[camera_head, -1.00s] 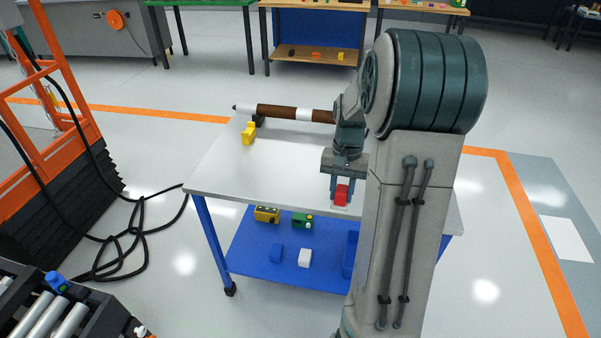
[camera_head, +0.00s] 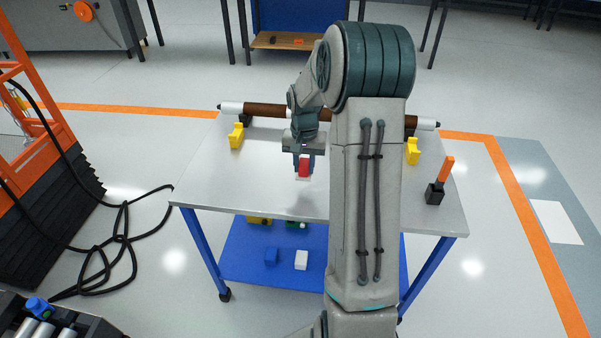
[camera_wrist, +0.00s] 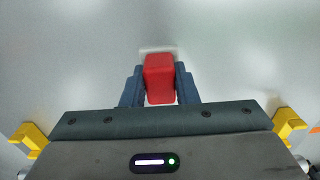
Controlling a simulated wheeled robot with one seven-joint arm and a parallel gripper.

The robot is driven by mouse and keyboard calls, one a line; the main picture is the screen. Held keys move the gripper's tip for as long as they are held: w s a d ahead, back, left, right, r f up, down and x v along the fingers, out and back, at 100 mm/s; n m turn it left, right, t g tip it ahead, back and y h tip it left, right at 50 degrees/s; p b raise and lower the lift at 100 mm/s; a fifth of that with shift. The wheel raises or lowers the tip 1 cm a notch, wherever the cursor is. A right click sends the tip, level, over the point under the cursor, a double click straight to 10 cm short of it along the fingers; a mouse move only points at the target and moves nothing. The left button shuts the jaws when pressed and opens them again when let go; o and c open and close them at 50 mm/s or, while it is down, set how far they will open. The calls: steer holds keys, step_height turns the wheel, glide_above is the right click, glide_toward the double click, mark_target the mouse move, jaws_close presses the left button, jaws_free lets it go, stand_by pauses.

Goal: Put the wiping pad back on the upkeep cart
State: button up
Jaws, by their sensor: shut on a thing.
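The wiping pad, a red block with a thin white base, (camera_head: 303,169) is between the fingers of my gripper (camera_head: 304,162). In the wrist view the red block (camera_wrist: 159,78) sits between both blue-grey fingers (camera_wrist: 159,88), with its white edge showing beyond. My gripper is shut on it and points down over the middle of the cart's grey top (camera_head: 235,180). I cannot tell whether the white base touches the top. My arm hides part of the cart's right half.
A brown and white roller (camera_head: 265,110) lies along the cart's back edge. Yellow brackets (camera_head: 236,136) (camera_head: 412,151) stand near both ends. An orange-handled tool in a black block (camera_head: 440,181) stands at right. The lower blue shelf (camera_head: 245,250) holds small items. Black cable (camera_head: 120,235) lies on the floor at left.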

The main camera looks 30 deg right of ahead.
mark_target(301, 173)
steer(key=shift+w+a+f, duration=0.15)
steer(key=shift+w+f, duration=0.45)
steer(key=shift+w, duration=0.25)
steer(key=shift+f, duration=1.85)
steer(key=shift+f, duration=0.1)
steer(key=o, duration=0.9)
